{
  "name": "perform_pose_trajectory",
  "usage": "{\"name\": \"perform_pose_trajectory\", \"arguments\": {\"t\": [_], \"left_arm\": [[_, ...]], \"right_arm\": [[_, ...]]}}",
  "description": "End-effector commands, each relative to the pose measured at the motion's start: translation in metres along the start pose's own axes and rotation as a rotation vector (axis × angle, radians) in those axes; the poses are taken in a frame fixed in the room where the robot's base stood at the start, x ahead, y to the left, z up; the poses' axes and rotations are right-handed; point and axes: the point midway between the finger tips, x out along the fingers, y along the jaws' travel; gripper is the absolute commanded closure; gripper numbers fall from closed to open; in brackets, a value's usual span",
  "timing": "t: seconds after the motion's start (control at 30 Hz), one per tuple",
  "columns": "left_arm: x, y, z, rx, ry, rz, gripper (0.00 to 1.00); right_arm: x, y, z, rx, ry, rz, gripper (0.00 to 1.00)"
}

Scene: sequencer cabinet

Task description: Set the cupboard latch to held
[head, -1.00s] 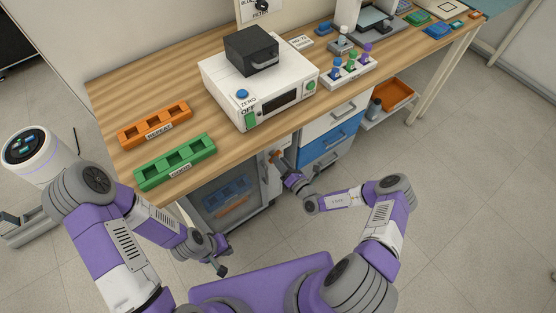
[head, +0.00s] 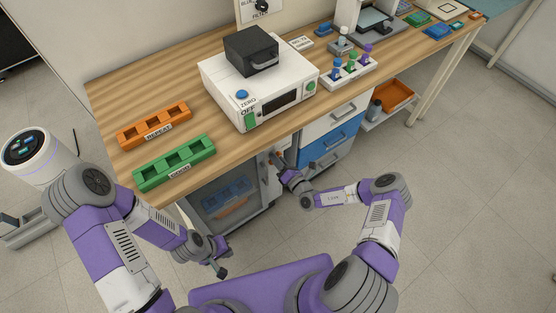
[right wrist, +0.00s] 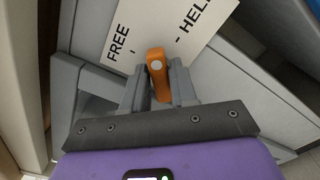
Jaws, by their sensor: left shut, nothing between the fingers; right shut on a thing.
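The cupboard (head: 262,208) stands under the bench, with a see-through door that looks shut. Its orange latch lever (right wrist: 157,72) shows in the right wrist view, below a white label (right wrist: 165,25) reading FREE at left and what shows of HELD at right. The lever's top lies between the two label marks. My right gripper (right wrist: 158,88) is shut on the lever, one finger on each side. In the head view this gripper (head: 278,160) is at the cupboard's upper right edge. My left gripper (head: 221,271) is shut and empty, low in front of the cupboard.
A drawer unit with a blue drawer (head: 328,148) stands right of the cupboard. The bench (head: 115,95) above carries a white machine (head: 225,90), an orange rack (head: 155,122) and a green rack (head: 175,160). Open floor lies to the right.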

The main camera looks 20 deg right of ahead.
Motion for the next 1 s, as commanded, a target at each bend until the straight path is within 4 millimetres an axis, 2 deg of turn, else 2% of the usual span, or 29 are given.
{"name": "perform_pose_trajectory", "arguments": {"t": [0.27, 0.7, 1.0], "left_arm": [[-0.0017, 0.0006, 0.0001, 0.000, 0.000, 0.000, 1.00], [-0.0031, 0.0012, 0.0001, 0.000, 0.000, 0.000, 1.00], [-0.0022, 0.0008, 0.0001, 0.000, 0.000, 0.000, 1.00]], "right_arm": [[0.0001, -0.0006, 0.0001, 0.107, 0.000, 0.000, 1.00], [0.0000, -0.0020, -0.0004, 0.457, -0.001, 0.000, 1.00], [0.0003, -0.0022, -0.0007, 0.637, 0.000, 0.001, 1.00]]}}
